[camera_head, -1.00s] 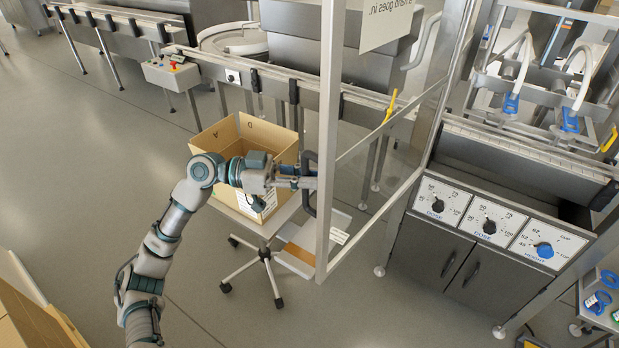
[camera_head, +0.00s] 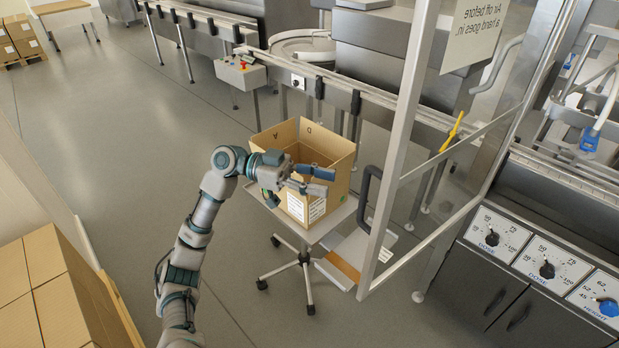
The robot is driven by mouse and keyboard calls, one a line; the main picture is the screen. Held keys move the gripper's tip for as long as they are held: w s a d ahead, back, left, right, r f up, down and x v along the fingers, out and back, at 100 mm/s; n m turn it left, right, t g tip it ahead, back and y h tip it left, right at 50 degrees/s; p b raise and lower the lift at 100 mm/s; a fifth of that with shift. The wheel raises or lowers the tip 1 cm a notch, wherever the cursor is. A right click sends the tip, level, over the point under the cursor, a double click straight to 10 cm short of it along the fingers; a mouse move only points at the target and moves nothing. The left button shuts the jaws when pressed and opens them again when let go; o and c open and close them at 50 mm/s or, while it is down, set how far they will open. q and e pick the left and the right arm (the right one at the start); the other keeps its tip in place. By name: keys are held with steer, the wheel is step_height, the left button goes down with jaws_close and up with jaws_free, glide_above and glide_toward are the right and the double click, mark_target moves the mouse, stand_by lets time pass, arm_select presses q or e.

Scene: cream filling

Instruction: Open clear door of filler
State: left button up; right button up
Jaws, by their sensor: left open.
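The clear door (camera_head: 440,180) of the filler stands swung out, with a grey metal frame and a see-through pane. Its dark handle (camera_head: 369,198) is on the near left upright of the frame. My left gripper (camera_head: 326,181) is open and empty, to the left of the handle and apart from it. It is in front of the open cardboard box in the picture. The filler (camera_head: 540,270) is at the right, with dose and height dials on its front. My right gripper is not in view.
The open cardboard box (camera_head: 330,146) stands on a wheeled stand (camera_head: 318,234) below my left gripper. A conveyor (camera_head: 340,88) runs behind it. Stacked cartons (camera_head: 50,290) are at the lower left. The floor at left is clear.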

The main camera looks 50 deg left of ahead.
arm_select(q)
steer(key=v, duration=0.2)
steer(key=shift+s+a, duration=0.2)
steer(key=shift+a, duration=0.1)
stand_by(0.3)
